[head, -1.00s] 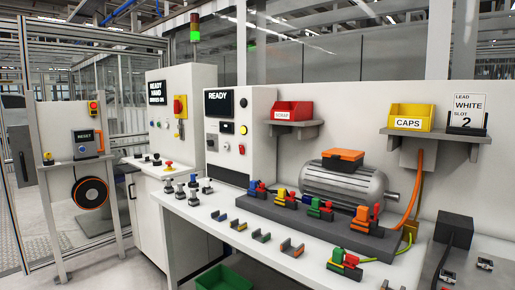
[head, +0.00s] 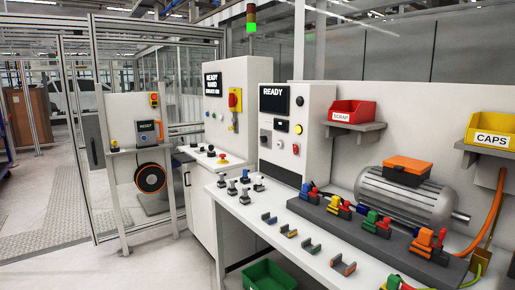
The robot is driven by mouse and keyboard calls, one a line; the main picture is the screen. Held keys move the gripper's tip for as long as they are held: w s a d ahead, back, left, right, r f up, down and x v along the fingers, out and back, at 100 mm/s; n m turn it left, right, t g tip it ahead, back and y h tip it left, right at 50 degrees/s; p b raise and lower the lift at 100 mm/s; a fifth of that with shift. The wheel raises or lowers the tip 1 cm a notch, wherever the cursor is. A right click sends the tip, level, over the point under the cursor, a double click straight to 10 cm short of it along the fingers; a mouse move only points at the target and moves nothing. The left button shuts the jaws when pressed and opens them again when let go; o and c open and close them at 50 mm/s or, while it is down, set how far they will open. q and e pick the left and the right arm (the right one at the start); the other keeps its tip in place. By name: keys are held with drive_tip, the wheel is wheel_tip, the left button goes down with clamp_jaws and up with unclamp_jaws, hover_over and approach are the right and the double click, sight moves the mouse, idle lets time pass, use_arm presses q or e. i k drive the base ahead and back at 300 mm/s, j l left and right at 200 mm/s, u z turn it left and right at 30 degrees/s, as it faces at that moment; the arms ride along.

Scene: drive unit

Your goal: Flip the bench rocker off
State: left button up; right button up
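The bench (head: 300,262) runs from the middle to the lower right, with a white control cabinet (head: 313,130) at its back. The cabinet carries a READY screen (head: 273,91). Below the screen are a yellow round button (head: 298,129), a dark switch unit (head: 265,138) and a small red control (head: 295,149). Which of these is the bench rocker, and its position, are too small to tell. Neither of my grippers is in view.
A taller cabinet (head: 213,107) with a red-and-yellow switch stands left of it. Several clamps and small blocks lie on the bench before a motor (head: 405,197). A red scrap bin (head: 355,110) sits on a shelf. Open floor (head: 50,238) lies at left.

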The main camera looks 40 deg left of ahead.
sight(295, 149)
drive_tip(key=i+u, duration=0.1)
drive_tip(key=u, duration=0.25)
drive_tip(key=i+j+u, duration=0.1)
drive_tip(key=u, duration=0.25)
drive_tip(key=i+u, duration=0.3)
drive_tip(key=k+l, duration=0.05)
drive_tip(key=k, duration=0.05)
